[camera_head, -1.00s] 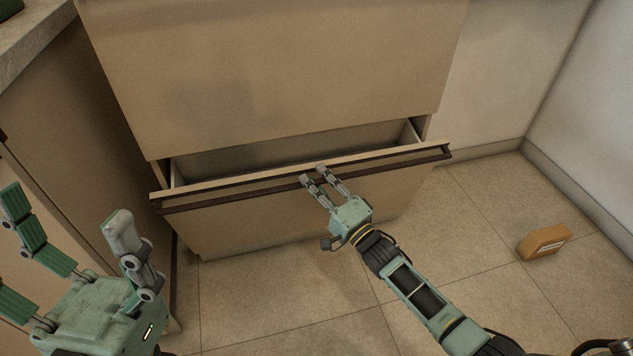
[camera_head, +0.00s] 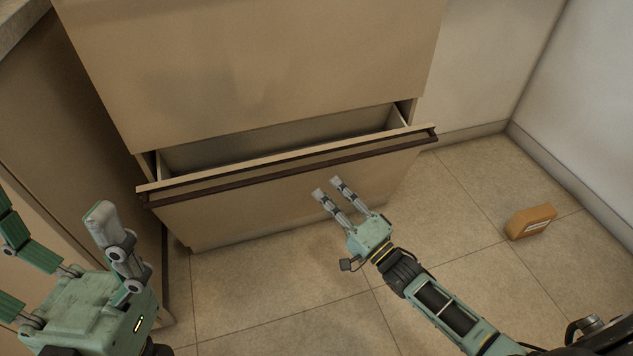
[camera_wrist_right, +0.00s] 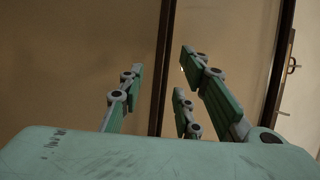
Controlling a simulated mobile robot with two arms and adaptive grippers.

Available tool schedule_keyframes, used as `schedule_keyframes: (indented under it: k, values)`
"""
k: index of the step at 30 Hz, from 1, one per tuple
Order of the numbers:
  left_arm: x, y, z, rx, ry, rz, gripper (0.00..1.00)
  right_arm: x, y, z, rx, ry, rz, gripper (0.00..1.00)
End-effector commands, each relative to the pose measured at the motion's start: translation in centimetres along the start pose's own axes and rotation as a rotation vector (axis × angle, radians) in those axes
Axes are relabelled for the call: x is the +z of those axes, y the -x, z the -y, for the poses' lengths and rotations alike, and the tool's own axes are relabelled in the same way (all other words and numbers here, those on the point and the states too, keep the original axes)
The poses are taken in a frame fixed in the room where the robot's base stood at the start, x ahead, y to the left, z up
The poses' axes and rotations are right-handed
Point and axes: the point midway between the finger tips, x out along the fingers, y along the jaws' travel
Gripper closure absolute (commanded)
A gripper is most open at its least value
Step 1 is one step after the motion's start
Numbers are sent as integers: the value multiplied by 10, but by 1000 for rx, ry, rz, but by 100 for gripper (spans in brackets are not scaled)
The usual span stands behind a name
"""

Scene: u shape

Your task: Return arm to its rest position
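My right gripper (camera_head: 326,187) is in front of the lower drawer, below its dark handle bar and apart from it. Its fingers are spread and nothing is between them; the right wrist view also shows the right gripper's fingers (camera_wrist_right: 160,85) apart and empty. My left gripper (camera_head: 55,225) is at the lower left of the head view, fingers spread wide with nothing between them. The lower drawer (camera_head: 290,197) stands partly pulled out, and the part of its inside that shows looks empty. Its dark handle bar (camera_head: 290,166) runs along the top of the front.
An orange-brown box (camera_head: 531,222) lies on the tiled floor to the right. The upper cabinet front (camera_head: 250,70) is closed. A side cabinet (camera_head: 75,130) stands at the left, and a white wall (camera_head: 590,100) at the right. The floor between my right arm and the box is clear.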

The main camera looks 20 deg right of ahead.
Motion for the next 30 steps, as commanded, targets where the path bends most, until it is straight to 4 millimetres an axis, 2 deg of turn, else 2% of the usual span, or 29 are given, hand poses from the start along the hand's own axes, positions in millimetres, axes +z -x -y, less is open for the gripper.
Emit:
schedule_keyframes:
  k: [3,6,23,26,29,30]
  values:
    - [0,0,0,0,0,0,8,0,14,0,0,1,0,69]
    - [0,0,0,0,0,0,8,0,20,0,-1,1,0,69]
    - [0,0,0,0,0,1,8,1,20,2,-5,4,1,69]
    - [0,0,0,0,0,0,8,12,17,17,-45,46,7,69]
    - [0,0,0,0,0,0,8,36,10,56,-143,165,9,69]
    - [0,0,0,0,0,0,8,47,8,78,-199,232,1,69]
